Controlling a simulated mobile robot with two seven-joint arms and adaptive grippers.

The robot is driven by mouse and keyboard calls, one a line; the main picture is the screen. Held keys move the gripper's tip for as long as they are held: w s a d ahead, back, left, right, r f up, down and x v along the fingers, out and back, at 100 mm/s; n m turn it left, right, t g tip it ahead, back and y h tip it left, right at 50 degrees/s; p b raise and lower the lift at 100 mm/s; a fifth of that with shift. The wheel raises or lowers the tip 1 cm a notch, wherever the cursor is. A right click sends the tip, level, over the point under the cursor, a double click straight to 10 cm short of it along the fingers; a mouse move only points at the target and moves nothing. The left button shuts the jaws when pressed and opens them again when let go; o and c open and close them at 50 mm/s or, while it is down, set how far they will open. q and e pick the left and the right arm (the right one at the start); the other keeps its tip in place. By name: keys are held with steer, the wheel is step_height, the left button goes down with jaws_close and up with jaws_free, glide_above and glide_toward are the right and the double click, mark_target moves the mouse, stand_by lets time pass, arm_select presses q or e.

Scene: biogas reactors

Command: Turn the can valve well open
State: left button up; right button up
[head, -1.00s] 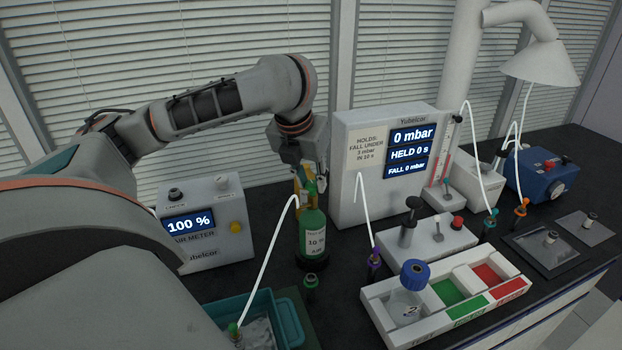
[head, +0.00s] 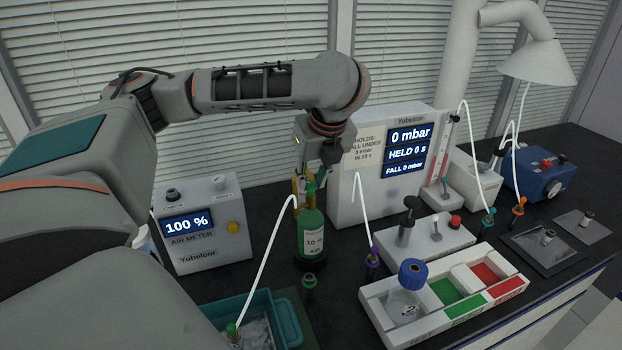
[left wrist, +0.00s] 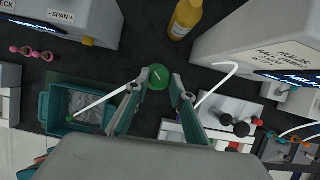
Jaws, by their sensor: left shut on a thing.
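My left gripper (left wrist: 160,88) points down from above and is shut on the valve knob, one finger on each side. In the head view the gripper (head: 314,182) partly hides the top of the can. My right gripper is in neither view.
A yellow bottle (left wrist: 185,18) stands just behind the can. The air meter (head: 200,225) reads 100 % at left; the pressure box (head: 350,190) reads 0 mbar at right. A white hose (head: 272,250) runs from the can's top to the teal bin (head: 290,320). A sorting tray (head: 375,308) is at front right.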

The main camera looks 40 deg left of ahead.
arm_select(q)
steer(key=n+g, duration=0.1)
steer(key=n, duration=0.3)
steer(key=n+g, duration=0.1)
steer(key=n, duration=0.1)
steer(key=shift+w+n+g, duration=0.25)
steer(key=shift+n+g, duration=0.05)
steer(key=n+g, duration=0.1)
steer(key=n, duration=0.1)
steer(key=n+g, duration=0.1)
steer(key=n, duration=0.2)
steer(key=shift+w+n+h, duration=0.15)
steer(key=shift+n+h, duration=0.15)
steer(key=o, duration=1.1)
steer(key=v, duration=0.7)
steer(key=shift+r, duration=0.2)
steer(key=shift+w+d+f, duration=0.1)
